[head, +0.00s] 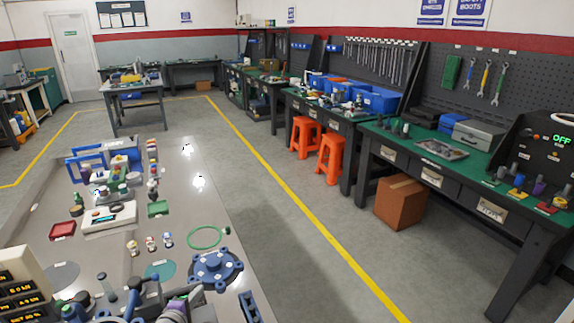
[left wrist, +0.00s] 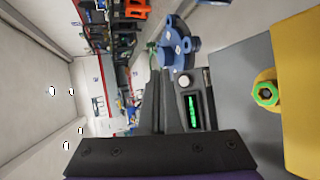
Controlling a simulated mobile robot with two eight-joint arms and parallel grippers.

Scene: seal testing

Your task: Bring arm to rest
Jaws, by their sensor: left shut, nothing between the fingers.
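My left gripper shows at the bottom of the head view (head: 186,300), low over the near end of the grey table (head: 215,210), partly cut off by the frame edge. In the left wrist view its two dark fingers (left wrist: 157,103) are closed together with nothing between them. The wrist picture is turned on its side. A blue flanged housing (head: 216,268) lies just beyond the gripper on the table; it also shows past the fingertips in the left wrist view (left wrist: 177,46). I cannot make out my right gripper.
A small device with a green display (left wrist: 193,110) is beside the fingers in the left wrist view. A green ring (head: 205,237), a red tray (head: 63,230) and several small parts lie on the table.

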